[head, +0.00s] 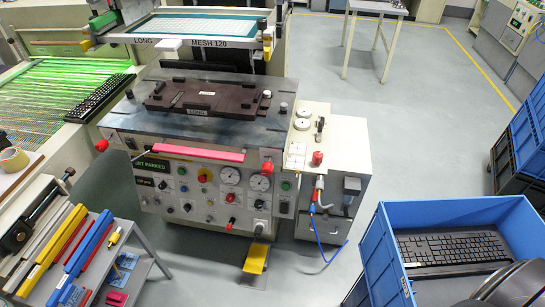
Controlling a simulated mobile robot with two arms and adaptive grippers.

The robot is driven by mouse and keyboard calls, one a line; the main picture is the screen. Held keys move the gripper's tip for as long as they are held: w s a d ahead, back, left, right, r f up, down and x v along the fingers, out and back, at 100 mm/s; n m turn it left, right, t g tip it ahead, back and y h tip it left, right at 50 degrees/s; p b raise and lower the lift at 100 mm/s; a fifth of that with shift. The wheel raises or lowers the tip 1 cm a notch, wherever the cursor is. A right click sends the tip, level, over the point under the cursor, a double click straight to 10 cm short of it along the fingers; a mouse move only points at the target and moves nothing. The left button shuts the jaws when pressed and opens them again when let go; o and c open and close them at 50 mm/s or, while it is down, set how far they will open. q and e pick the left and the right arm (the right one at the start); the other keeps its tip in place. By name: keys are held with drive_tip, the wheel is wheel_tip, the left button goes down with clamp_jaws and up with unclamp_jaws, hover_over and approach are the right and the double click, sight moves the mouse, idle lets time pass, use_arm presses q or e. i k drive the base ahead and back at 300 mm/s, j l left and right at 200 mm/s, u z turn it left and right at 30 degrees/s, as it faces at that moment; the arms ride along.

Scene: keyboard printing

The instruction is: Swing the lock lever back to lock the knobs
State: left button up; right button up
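On the side unit (345,150) at the right of the printing machine (215,150), two round white dial-like knobs (302,118) sit on the pale top. A small dark upright lever (320,126) stands just right of them. I take it for the lock lever, but it is too small to tell how it is set. A red knob (317,158) sits nearer the front of the same top.
A brown fixture (208,97) lies on the machine's metal bed. A blue crate (375,262) holding a black keyboard (452,247) stands at the lower right, with a dark rounded shape over its front. A tool cart (145,250) stands at the lower left.

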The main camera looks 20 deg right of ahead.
sight(140, 156)
drive_tip(key=i+j+z, duration=0.4)
drive_tip(key=j+z, duration=0.2)
drive_tip(key=i+j+z, duration=0.15)
drive_tip(key=j+z, duration=0.15)
